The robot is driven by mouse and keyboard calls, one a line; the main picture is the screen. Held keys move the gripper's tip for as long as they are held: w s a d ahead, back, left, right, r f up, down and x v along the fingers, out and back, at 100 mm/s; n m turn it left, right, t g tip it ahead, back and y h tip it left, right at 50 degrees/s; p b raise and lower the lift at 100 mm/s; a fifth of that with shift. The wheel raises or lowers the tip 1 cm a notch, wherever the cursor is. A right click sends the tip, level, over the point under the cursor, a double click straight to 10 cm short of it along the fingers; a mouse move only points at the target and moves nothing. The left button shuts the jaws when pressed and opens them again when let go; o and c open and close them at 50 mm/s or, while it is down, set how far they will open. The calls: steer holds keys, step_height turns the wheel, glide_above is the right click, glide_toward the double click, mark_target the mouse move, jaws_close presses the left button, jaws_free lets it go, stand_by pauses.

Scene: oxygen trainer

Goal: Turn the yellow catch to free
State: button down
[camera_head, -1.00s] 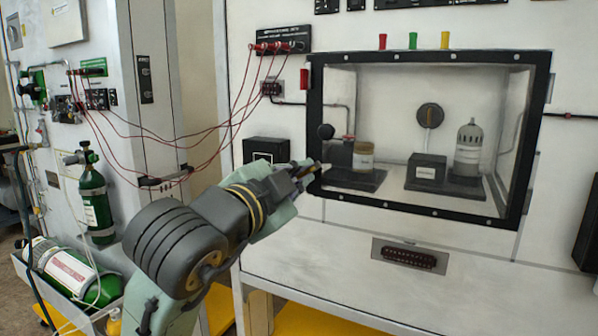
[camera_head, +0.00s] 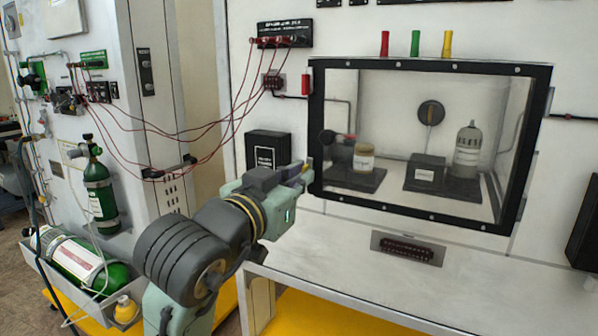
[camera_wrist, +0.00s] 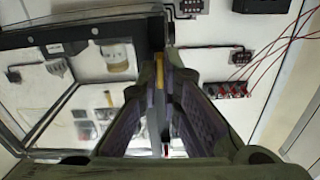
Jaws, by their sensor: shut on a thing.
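The yellow catch shows in the wrist view as a narrow yellow strip (camera_wrist: 160,72) between my finger pads. My gripper (camera_wrist: 164,85) is closed around it, with one dark pad on each side. In the head view my gripper (camera_head: 303,170) is at the left side of the black-framed clear case (camera_head: 316,125), near its lower left corner. There the fingers hide most of the catch, and I cannot make out its angle.
A black box (camera_head: 267,150) is on the panel left of my gripper. Red leads (camera_head: 228,122) hang further left. The white bench (camera_head: 350,262) below is clear.

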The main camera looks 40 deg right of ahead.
steer(key=shift+n, duration=0.5)
steer(key=c, duration=1.8)
jaws_free()
steer(key=v, duration=0.7)
steer(key=shift+a, duration=0.3)
